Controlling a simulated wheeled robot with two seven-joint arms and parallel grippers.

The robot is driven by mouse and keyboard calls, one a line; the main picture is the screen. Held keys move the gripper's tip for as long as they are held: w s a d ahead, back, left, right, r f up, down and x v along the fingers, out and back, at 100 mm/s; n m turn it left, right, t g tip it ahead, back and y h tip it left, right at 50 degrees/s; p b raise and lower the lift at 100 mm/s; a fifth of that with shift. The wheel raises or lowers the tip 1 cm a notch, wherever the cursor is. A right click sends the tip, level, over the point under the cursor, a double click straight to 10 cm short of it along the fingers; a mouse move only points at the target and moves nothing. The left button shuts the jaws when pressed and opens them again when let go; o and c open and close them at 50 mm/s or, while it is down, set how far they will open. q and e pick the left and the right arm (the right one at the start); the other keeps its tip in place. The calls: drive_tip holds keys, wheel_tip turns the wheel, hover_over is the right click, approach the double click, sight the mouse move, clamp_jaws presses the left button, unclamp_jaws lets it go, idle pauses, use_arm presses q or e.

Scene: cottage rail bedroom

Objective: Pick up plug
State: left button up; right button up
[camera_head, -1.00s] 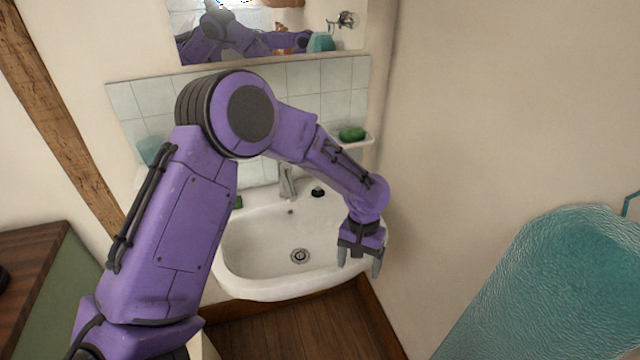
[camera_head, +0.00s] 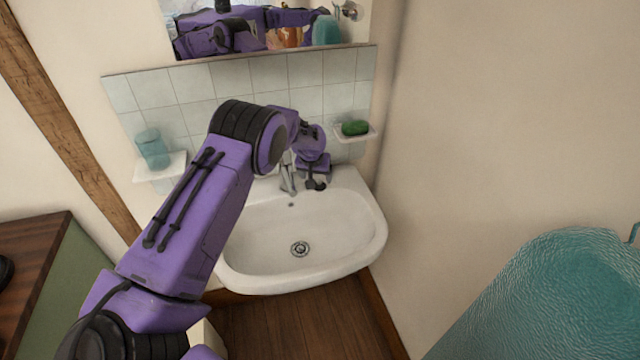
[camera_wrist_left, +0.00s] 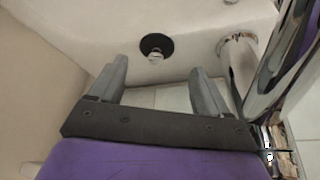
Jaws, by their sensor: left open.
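The plug is a small black disc with a metallic part, on the back rim of the white sink (camera_head: 345,265). In the left wrist view the plug (camera_wrist_left: 156,46) lies just beyond the fingertips, between them sideways and not touched. In the head view it shows as a dark spot (camera_head: 317,186) right at my left gripper (camera_head: 313,178). The left gripper is open and empty, its fingers reaching down to the rim; it also shows in the wrist view (camera_wrist_left: 157,70). My right gripper is not in view.
The chrome tap (camera_head: 288,180) stands close beside the gripper; it is large in the wrist view (camera_wrist_left: 240,65). A soap dish with green soap (camera_head: 355,128) is on the tiled wall to the right. A teal cup (camera_head: 152,148) stands on a left shelf. The basin is empty.

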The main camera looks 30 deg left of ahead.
sight(319, 181)
use_arm(q)
drive_tip(key=shift+d+p+x, duration=0.15)
drive_tip(key=shift+p+x, duration=0.1)
drive_tip(key=shift+x, duration=0.7)
drive_tip(key=shift+d+p+x, duration=0.1)
drive_tip(key=shift+p+x, duration=0.1)
drive_tip(key=shift+x, duration=0.75)
drive_tip(key=c, duration=1.1)
drive_tip(key=shift+o, duration=0.2)
drive_tip(key=shift+r, duration=0.1)
